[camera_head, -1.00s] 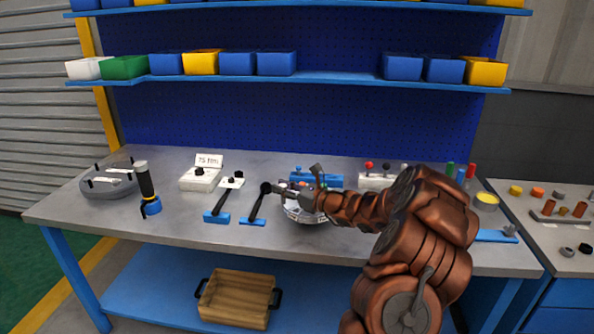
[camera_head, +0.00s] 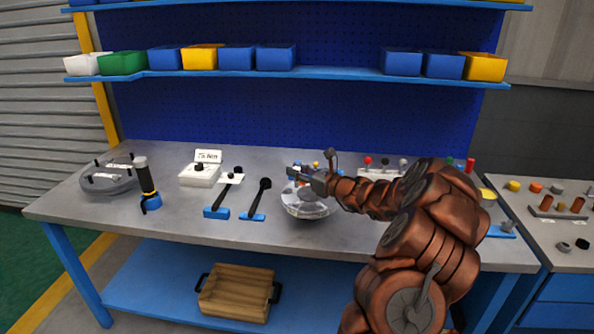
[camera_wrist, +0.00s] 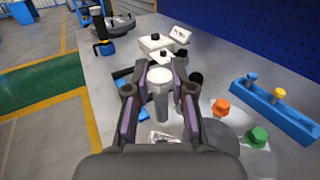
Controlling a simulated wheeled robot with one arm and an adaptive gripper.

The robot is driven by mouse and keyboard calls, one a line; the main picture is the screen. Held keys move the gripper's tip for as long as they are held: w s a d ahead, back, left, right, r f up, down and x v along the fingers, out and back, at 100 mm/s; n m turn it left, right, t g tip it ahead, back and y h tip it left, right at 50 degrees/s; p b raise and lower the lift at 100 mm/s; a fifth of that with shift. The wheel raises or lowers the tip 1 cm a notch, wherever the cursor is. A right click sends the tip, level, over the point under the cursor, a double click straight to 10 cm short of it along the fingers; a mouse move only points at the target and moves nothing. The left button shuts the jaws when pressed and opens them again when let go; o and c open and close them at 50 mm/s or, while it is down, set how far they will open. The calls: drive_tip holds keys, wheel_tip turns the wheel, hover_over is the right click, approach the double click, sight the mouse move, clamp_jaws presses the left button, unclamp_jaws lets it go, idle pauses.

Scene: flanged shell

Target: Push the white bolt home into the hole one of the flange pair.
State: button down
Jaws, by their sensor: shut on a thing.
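The white bolt (camera_wrist: 160,78) stands roughly upright between my gripper's fingers in the wrist view, its pale head up and its grey shank below. My gripper (camera_wrist: 159,108) is shut on it. In the head view my gripper (camera_head: 293,173) is above the silver flange pair (camera_head: 306,209), near its back left side. The flange pair (camera_wrist: 212,147) also shows below and to the right of the fingers in the wrist view. An orange bolt (camera_wrist: 221,107) and a green bolt (camera_wrist: 258,136) stand on it. Hole one and the bolt's tip are not clear to see.
A blue rack (camera_wrist: 285,117) behind the flange pair holds a blue-grey bolt and a yellow bolt. Black-handled tools (camera_head: 260,197) lie to the left. A white block (camera_head: 200,178) and a grey round part (camera_head: 100,182) are farther left. The front bench strip is clear.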

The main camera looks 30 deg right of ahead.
drive_tip(key=shift+f+b, duration=1.25)
drive_tip(key=shift+f, duration=1.55)
drive_tip(key=shift+f+b, duration=0.65)
drive_tip(key=shift+f, duration=1.65)
idle(0.3)
drive_tip(key=c, duration=0.9)
unclamp_jaws()
drive_tip(key=shift+f, duration=0.1)
drive_tip(key=shift+s, duration=0.1)
approach(297, 186)
drive_tip(key=shift+s+d+f, duration=0.2)
drive_tip(key=shift+f, duration=0.65)
drive_tip(key=shift+s+d+f, duration=0.15)
drive_tip(key=shift+s+f, duration=0.1)
drive_tip(key=shift+f, duration=0.6)
drive_tip(key=shift+s+d+f, duration=0.2)
drive_tip(key=shift+f, duration=0.65)
